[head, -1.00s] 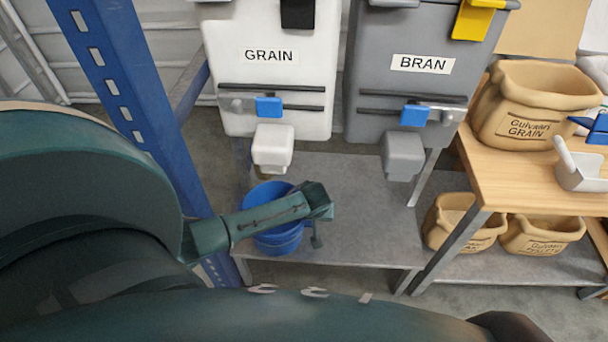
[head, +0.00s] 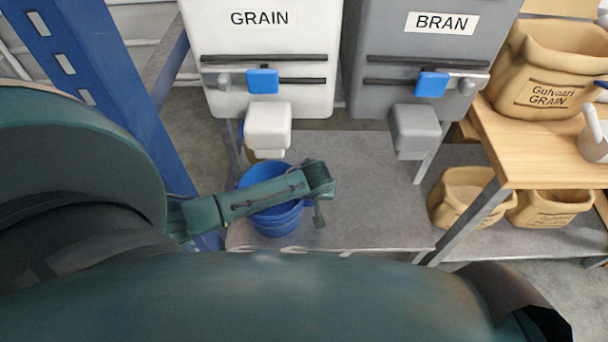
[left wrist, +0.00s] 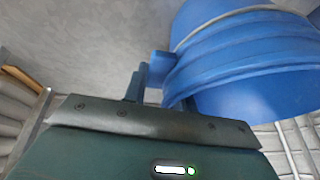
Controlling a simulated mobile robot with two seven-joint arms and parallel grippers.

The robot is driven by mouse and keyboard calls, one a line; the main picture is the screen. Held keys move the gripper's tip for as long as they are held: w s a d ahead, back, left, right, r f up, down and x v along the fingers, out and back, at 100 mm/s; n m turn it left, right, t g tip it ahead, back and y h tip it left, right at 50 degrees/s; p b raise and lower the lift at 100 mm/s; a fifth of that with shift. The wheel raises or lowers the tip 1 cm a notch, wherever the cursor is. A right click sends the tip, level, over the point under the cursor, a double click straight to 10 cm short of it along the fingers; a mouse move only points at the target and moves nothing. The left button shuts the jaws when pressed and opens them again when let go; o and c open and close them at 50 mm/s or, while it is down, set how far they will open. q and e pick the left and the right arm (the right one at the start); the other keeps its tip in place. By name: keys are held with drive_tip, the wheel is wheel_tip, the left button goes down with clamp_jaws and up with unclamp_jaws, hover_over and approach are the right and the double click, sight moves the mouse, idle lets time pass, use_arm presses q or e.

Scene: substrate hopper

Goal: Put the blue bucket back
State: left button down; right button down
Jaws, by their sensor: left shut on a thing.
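The blue bucket (head: 277,218) is upright, below and slightly in front of the white spout of the GRAIN hopper (head: 262,60) in the head view. My left forearm passes over its rim, hiding part of its opening. The visible inside is blue. My left gripper (head: 318,214) is at the bucket's right side. In the left wrist view, its fingers (left wrist: 158,88) are shut on a small blue tab on the side of the bucket (left wrist: 245,65). I cannot tell whether the bucket's base touches the grey shelf (head: 370,195). My right gripper is not in view.
The grey BRAN hopper (head: 430,60) stands to the right. A blue upright post (head: 95,90) is close on the left. A wooden table (head: 520,150) with sacks is at the right. The shelf right of the bucket is clear.

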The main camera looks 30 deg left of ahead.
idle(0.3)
use_arm(q)
drive_tip(key=shift+f, duration=0.15)
drive_tip(key=c, duration=1.1)
unclamp_jaws()
